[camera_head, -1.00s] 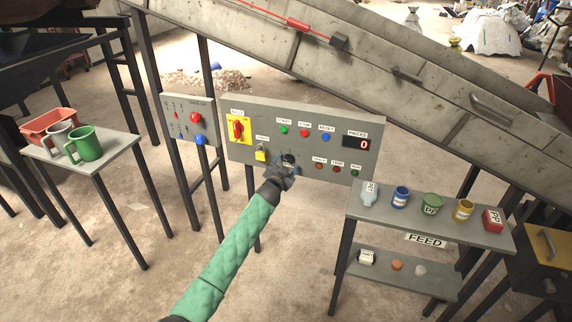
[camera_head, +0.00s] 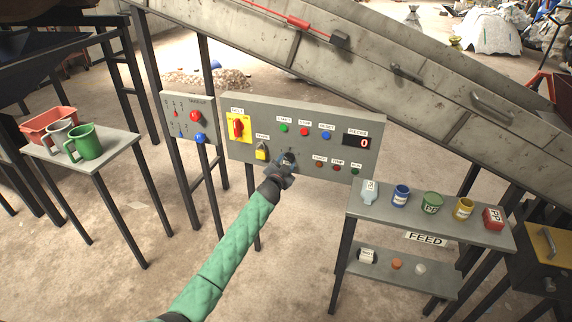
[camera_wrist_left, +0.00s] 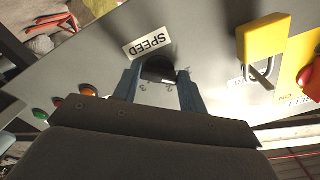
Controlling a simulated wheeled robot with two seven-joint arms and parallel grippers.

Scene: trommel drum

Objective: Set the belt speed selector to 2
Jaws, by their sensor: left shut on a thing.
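The belt speed selector (camera_wrist_left: 158,70) is a dark knob low on the grey control panel (camera_head: 240,108), beside a white label reading SPEED (camera_wrist_left: 147,43) in the left wrist view. My left gripper (camera_head: 286,162) reaches the panel from below and is shut on the knob, one finger on each side. In the left wrist view the fingers (camera_wrist_left: 158,88) flank the knob. Small digits, seemingly 2 and 3, show on the panel between the fingers. The knob's pointer is hidden, so its setting cannot be told. My right gripper is not in view.
A yellow padlock (camera_head: 261,151) hangs left of the knob, below a red rotary switch (camera_head: 238,127). Indicator lamps (camera_head: 337,169) sit close to its right. A shelf (camera_head: 480,233) with several small containers stands at right, and a table with mugs (camera_head: 84,142) at left.

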